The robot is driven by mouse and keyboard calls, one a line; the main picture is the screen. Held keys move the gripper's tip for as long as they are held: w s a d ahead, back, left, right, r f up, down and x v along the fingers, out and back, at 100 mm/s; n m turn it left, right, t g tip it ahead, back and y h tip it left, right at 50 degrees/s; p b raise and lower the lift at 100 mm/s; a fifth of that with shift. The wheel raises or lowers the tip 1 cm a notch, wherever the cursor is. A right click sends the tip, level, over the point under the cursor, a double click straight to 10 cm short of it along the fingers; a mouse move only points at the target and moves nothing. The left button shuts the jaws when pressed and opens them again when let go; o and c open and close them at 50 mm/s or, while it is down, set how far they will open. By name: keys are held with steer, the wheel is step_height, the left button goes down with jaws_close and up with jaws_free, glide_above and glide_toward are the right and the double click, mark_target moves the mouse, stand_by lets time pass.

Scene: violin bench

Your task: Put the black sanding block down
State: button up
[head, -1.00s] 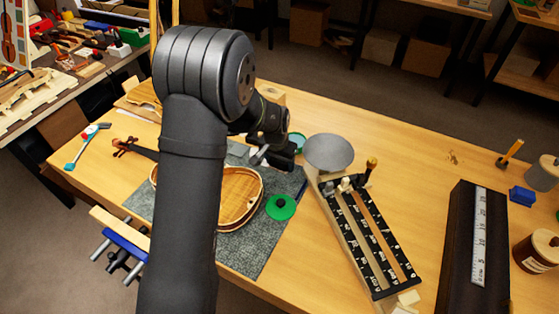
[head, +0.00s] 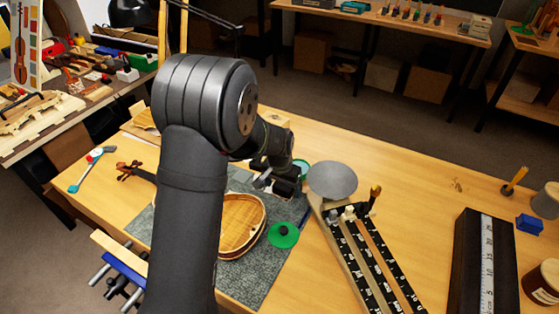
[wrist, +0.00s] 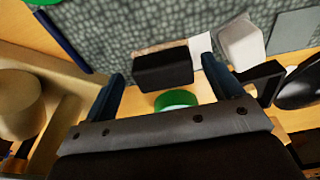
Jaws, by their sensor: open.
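The black sanding block (wrist: 163,70) shows in the wrist view between the two fingers of my gripper (wrist: 162,66). The fingers stand open, with a visible gap on each side of the block. The block lies near the edge of the grey mat (wrist: 120,22). Whether its underside rests fully on the surface is hard to tell. In the head view my gripper (head: 283,184) is low over the mat's far right corner, and the block cannot be made out clearly there.
A violin body (head: 243,222) and a green disc with a black knob (head: 283,235) lie on the mat (head: 262,272). A pale block (wrist: 240,43) is near the right finger. Bench space beyond the pan is clear.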

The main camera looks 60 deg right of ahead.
mark_target(282, 186)
steer(key=r, duration=0.4)
steer(key=shift+w+d+r, duration=0.3)
steer(key=shift+w, duration=0.1)
step_height(282, 186, up, 11)
steer(key=a, duration=0.1)
steer(key=shift+a+r, duration=0.15)
steer(key=shift+a, duration=0.25)
steer(key=f, duration=0.6)
steer(key=d+f, duration=0.1)
steer(key=f, duration=1.1)
steer(key=shift+s+d, duration=0.25)
steer(key=shift+s, duration=0.05)
steer(key=shift+r, duration=0.1)
